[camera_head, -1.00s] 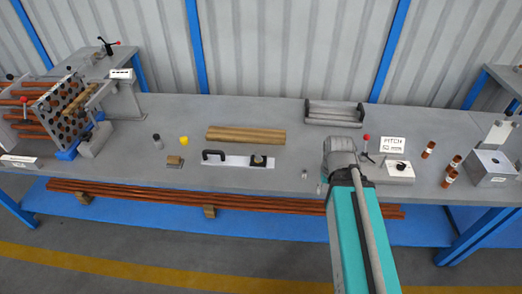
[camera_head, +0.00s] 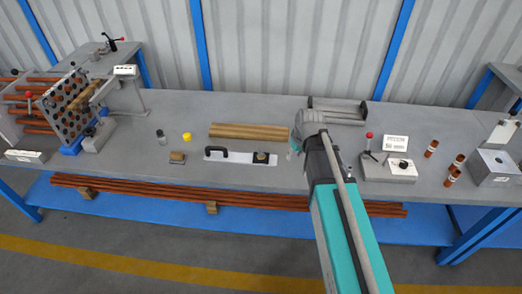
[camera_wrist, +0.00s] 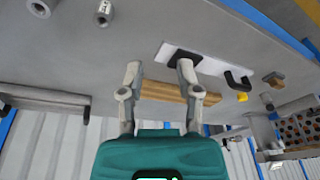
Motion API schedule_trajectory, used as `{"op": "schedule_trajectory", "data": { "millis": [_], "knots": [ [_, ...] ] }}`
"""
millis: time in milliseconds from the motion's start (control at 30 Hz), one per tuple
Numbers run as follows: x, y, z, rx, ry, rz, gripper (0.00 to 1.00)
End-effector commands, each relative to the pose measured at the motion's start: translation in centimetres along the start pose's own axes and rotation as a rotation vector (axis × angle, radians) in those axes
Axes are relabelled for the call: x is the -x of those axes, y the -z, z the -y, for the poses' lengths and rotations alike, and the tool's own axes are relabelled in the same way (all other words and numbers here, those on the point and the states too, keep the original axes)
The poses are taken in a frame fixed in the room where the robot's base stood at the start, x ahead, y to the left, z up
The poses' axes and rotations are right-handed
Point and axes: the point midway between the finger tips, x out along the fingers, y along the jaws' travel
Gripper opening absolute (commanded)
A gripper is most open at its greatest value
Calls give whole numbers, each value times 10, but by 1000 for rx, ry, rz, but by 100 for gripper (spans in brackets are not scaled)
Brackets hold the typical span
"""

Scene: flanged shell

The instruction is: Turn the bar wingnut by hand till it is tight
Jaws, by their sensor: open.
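The tube sheet (camera_head: 78,98), a plate full of round holes, stands at the left end of the bench with a tan bar (camera_head: 92,95) across its face. It also shows at the right edge of the wrist view (camera_wrist: 292,130). A wingnut on the bar is too small to make out in either view. My gripper (camera_wrist: 159,67) is open and empty, its two fingers apart above the bench. In the head view my arm mostly hides it, above the middle of the bench, well right of the tube sheet.
The white strip (camera_head: 227,156) with a black handle, tan wooden bars (camera_head: 247,131), a yellow cap (camera_head: 187,136) and a small grey cylinder (camera_head: 160,136) lie between my arm and the tube sheet. A grey cradle (camera_head: 338,108) stands behind my arm.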

Motion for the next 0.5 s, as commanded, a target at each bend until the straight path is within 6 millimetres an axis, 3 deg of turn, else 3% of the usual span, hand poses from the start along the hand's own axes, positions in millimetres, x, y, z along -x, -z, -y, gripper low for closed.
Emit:
{"op": "schedule_trajectory", "data": {
  "millis": [33, 200, 333, 500],
  "knots": [
    [-5, 28, 6, 53, 9, -26, 44],
    [-13, 84, 28, 209, 33, -106, 44],
    [-16, 109, 41, 283, 42, -147, 44],
    [-18, 121, 47, 319, 44, -168, 44]
  ]
}}
